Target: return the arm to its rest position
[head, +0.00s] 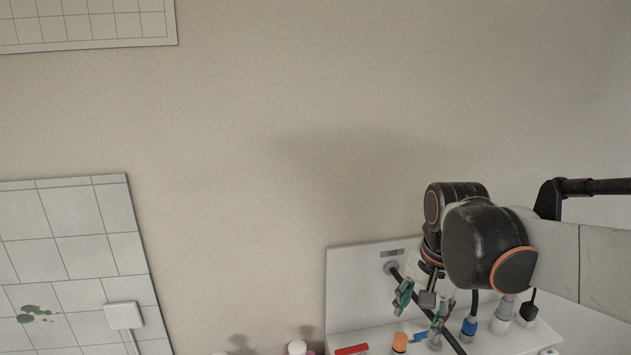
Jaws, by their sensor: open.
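My gripper (421,308) hangs from my black and white arm at the lower right of the head view. Its two green-tipped fingers are spread apart and point down. I see nothing between the fingertips. It is over or in front of a white shelf-like unit (348,285) with an upright back panel against the wall. My arm reaches in from the right edge and hides part of that unit. I cannot tell how far the fingertips are from the things below.
A bottle with an orange cap (399,341), a red item (351,349) and a blue-collared fitting (468,327) with a black hose are close to the gripper. White caps show at the bottom edge. A white box (123,316) is on the tiled wall.

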